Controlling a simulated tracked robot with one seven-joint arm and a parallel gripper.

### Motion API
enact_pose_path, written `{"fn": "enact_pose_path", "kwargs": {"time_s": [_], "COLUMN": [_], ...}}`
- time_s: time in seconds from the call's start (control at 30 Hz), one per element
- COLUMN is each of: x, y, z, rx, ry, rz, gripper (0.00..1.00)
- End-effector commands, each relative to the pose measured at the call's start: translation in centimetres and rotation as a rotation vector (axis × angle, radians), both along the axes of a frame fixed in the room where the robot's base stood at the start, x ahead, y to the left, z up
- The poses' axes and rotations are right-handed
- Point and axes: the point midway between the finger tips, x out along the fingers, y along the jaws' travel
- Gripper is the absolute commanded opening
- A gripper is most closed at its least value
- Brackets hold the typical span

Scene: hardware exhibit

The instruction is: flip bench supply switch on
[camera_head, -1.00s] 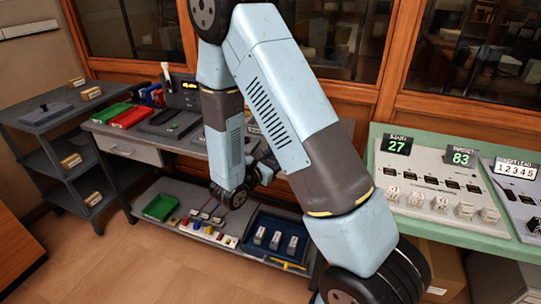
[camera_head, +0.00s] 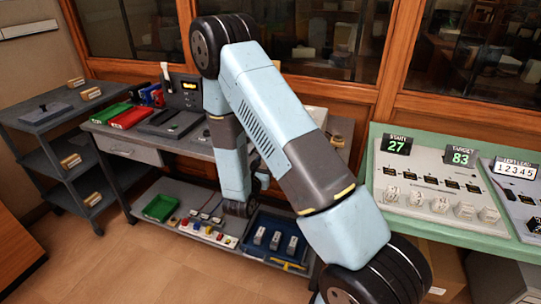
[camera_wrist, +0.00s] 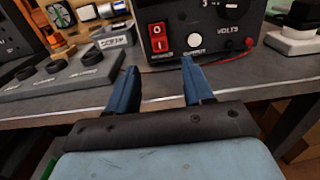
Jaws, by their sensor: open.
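The bench supply (camera_wrist: 203,24) is a black box at the top of the wrist view, standing on the grey bench top (camera_wrist: 50,108). Its red rocker switch (camera_wrist: 157,37), marked I and O, is on the left of the front panel. A round white button or lamp (camera_wrist: 194,41) sits right of the switch, with a knob above the word VOLTS. My gripper (camera_wrist: 159,67) is open, its blue fingers pointing at the panel, below and in front of the switch; no contact shows. In the head view my arm hides the supply and my gripper.
A grey panel with black knobs (camera_wrist: 72,72) lies left of the supply. A white block (camera_wrist: 290,40) stands to its right, and a red cable (camera_wrist: 262,84) runs along the bench. A green-framed console (camera_head: 440,175) stands right of my arm; open floor (camera_head: 110,260) lies in front.

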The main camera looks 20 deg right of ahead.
Motion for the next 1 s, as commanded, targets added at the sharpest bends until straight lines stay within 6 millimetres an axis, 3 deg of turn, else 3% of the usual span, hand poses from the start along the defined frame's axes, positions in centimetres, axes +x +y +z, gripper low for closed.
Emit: {"fn": "enact_pose_path", "kwargs": {"time_s": [0.4,0.83,1.0], "x": [4.7,5.3,5.3], "y": [-3.5,-3.8,-3.8], "z": [0.0,0.0,0.0], "rx": [0.0,0.0,0.0], "ry": [0.0,0.0,0.0], "rz": [-0.002,0.0,0.0], "gripper": [0.51,0.51,0.35]}}
